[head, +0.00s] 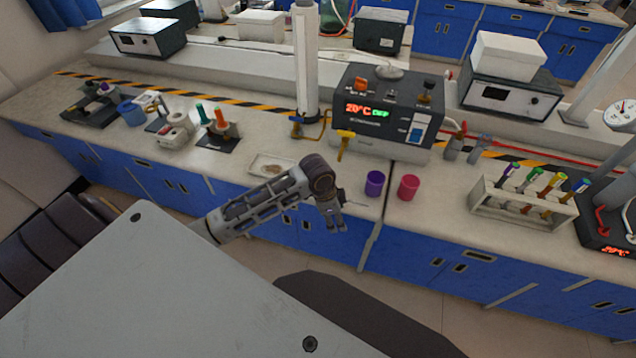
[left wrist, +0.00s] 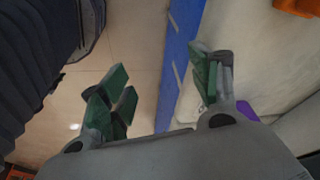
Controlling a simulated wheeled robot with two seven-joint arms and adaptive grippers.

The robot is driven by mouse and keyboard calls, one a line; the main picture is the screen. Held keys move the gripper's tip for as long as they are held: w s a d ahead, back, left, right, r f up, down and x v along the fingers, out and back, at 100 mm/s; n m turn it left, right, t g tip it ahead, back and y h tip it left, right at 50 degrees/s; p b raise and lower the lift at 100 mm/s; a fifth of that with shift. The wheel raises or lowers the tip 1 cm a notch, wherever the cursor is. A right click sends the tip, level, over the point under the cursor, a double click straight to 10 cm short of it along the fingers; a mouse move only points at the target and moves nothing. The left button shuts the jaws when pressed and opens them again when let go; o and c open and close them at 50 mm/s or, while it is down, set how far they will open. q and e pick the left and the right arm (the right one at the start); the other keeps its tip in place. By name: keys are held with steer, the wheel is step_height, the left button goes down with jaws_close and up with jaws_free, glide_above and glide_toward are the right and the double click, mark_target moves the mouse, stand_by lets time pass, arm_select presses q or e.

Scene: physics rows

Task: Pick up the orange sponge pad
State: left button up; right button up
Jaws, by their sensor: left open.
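An orange piece (left wrist: 297,8) shows in the top right corner of the left wrist view, over the pale counter. It is cut off by the frame, so I cannot tell if it is the sponge pad. In the head view no flat orange pad stands out clearly. My left gripper (head: 334,222) hangs at the counter's front edge, left of the purple cup. In the left wrist view its green-padded fingers (left wrist: 160,88) are wide apart with nothing between them. My right gripper is not in view.
A purple cup (head: 374,184) and a pink cup (head: 409,187) stand near the counter's front edge. A shallow tray (head: 254,170) lies behind my left forearm. A heater box (head: 386,110) stands behind the cups, and a tube rack (head: 520,212) is at right.

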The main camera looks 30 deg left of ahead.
arm_select(q)
steer(key=w+a+r+m, duration=0.1)
steer(key=w+a+r, duration=0.1)
steer(key=a+r, duration=0.1)
steer(key=w+a+r+m+g, duration=0.1)
steer(key=w+a+r+m, duration=0.1)
steer(key=w+r, duration=0.1)
steer(key=shift+a+y, duration=0.3)
steer(key=shift+a, duration=0.1)
steer(key=w+a+r+m+g, duration=0.1)
steer(key=w+a+r, duration=0.2)
steer(key=a+r, duration=0.4)
steer(key=shift+a+r+m, duration=0.4)
steer(key=shift+r, duration=0.5)
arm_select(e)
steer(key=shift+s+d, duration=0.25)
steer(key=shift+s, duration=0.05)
